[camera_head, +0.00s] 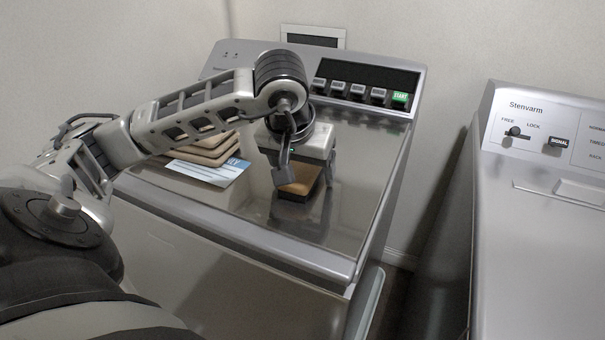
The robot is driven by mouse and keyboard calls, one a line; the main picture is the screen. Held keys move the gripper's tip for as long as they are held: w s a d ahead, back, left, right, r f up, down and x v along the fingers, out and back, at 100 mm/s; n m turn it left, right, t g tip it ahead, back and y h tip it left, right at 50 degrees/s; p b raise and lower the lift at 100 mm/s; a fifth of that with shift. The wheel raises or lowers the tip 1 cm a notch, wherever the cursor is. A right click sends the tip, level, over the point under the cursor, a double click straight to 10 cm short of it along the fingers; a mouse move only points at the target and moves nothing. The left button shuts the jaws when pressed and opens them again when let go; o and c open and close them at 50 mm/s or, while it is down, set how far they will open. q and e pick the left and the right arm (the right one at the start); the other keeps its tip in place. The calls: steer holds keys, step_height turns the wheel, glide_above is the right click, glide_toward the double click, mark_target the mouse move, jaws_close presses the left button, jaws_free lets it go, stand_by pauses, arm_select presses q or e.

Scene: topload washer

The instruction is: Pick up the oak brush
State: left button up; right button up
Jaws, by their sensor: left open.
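The oak brush (300,181) appears to be the small brown block on the washer's glossy lid, with a darker lower part. My left gripper (304,176) is over it, pointing down, with a finger on either side. The gripper is open. I cannot tell whether the fingers touch the brush. The gripper body and near finger hide part of the brush. My right gripper is not in view.
The topload washer (262,243) has a control panel with a green START button (400,98) behind the lid. Stacked brown boards (205,152) and a white-and-blue card (212,172) lie left of the gripper. A second machine (545,235) stands right, across a gap.

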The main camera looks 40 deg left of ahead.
arm_select(q)
steer(key=c, duration=1.1)
